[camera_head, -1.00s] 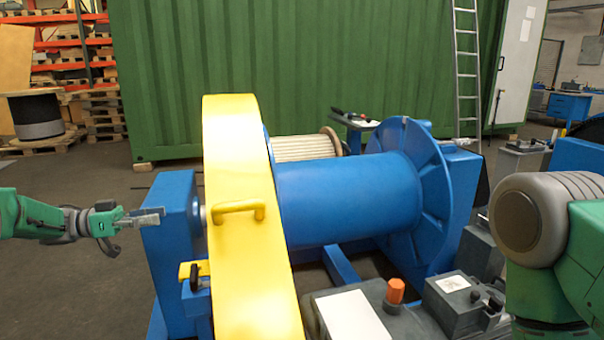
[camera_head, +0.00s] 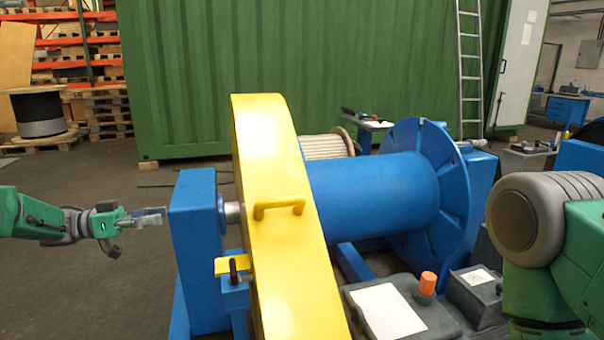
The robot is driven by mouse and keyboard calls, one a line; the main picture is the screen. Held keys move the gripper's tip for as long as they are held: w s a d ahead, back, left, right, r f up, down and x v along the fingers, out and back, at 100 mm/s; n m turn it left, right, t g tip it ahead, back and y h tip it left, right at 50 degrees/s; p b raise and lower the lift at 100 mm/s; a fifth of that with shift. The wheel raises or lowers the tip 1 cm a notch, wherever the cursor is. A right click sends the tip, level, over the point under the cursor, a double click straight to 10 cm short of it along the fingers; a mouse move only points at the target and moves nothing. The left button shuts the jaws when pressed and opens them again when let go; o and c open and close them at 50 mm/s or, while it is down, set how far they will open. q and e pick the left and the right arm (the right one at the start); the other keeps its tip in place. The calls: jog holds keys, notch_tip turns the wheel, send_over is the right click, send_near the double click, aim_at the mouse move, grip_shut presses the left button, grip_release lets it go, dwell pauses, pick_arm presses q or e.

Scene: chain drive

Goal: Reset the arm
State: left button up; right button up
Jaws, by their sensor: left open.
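My left gripper (camera_head: 138,219) reaches in from the left at mid height. Its fingers are apart and empty. It points right toward the blue end post (camera_head: 193,255) of the winch, with a small gap in the picture between them. My right arm (camera_head: 560,235) fills the right edge as green and grey links; its gripper is out of view. The yellow chain guard (camera_head: 285,240) with its handle (camera_head: 279,207) stands upright on the winch. It hides what lies inside it. The blue drum (camera_head: 375,195) is behind it.
A grey box with an orange knob (camera_head: 428,283) sits in front of the drum. A yellow-topped latch (camera_head: 233,266) is low by the guard. A green container (camera_head: 300,70) and a ladder (camera_head: 470,70) stand behind. The floor (camera_head: 90,290) below my left arm is clear.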

pick_arm(q)
jog(key=s+d+f+n+t+y+p, duration=0.1)
jog(key=d+f+n+t+y, duration=0.3)
jog(key=f, duration=0.3)
jog(key=s+d+f+n+t+y+p, duration=0.1)
jog(key=d+f+n+t+y, duration=0.2)
jog(key=f+n, duration=0.3)
jog(key=s+d+f+n+g+y+p, duration=0.15)
jog(key=s+f+y, duration=0.35)
jog(key=s+f, duration=0.5)
jog(key=s+f+g+y+p, duration=0.1)
jog(key=s+f+g+y, duration=0.15)
jog(key=s, duration=0.65)
jog(key=s+f+g+y, duration=0.1)
jog(key=s+f+g, duration=0.2)
jog(key=s, duration=0.6)
jog(key=s+a+r+g+y, duration=0.2)
jog(key=s+g, duration=0.2)
jog(key=s, duration=1.3)
jog(key=shift+s+a+g+p, duration=0.15)
jog(key=shift+s+g+p, duration=0.2)
jog(key=shift+g+p, duration=0.1)
pick_arm(e)
jog(key=r, duration=0.5)
jog(key=shift+d+r, duration=0.1)
jog(key=shift+d, duration=0.25)
